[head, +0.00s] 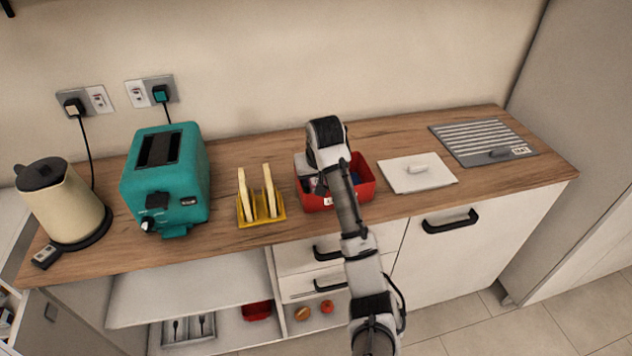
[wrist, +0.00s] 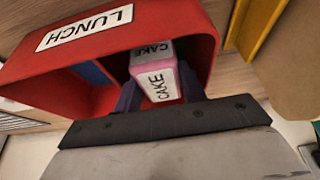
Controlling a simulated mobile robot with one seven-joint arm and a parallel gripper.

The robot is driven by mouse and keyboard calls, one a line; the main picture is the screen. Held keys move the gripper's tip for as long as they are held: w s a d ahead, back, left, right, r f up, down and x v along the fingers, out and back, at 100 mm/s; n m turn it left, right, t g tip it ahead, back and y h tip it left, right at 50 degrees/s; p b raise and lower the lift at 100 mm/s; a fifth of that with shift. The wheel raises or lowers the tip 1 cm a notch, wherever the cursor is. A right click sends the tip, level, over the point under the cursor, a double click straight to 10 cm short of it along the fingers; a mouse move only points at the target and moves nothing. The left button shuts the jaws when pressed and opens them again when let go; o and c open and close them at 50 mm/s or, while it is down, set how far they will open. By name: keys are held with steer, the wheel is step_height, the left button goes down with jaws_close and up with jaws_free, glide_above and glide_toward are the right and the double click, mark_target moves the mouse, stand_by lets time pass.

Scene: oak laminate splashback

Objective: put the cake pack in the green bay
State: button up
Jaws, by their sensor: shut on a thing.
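The cake pack (wrist: 158,80), a small pink and white box marked CAKE, is between the dark fingers of my gripper (wrist: 158,92) in the wrist view. My gripper is shut on it, inside or just over the opening of the red lunch box (wrist: 210,30). In the head view the lunch box (head: 363,190) stands mid-counter, with my arm covering much of it. A blue patch (wrist: 92,72) shows inside the box, left of the pack. I cannot make out a green bay; the wrist and the box walls hide much of the inside.
A yellow toast rack (head: 262,221) with toast stands left of the box, beyond it a teal toaster (head: 165,180) and a cream kettle (head: 65,205). To the right are a white board (head: 418,178) and a grey ridged mat (head: 485,140). The counter's front edge (head: 490,195) is mostly clear.

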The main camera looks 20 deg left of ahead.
steer(key=shift+f, duration=1)
steer(key=shift+f, duration=0.2)
steer(key=o, duration=0.7)
steer(key=shift+r, duration=0.1)
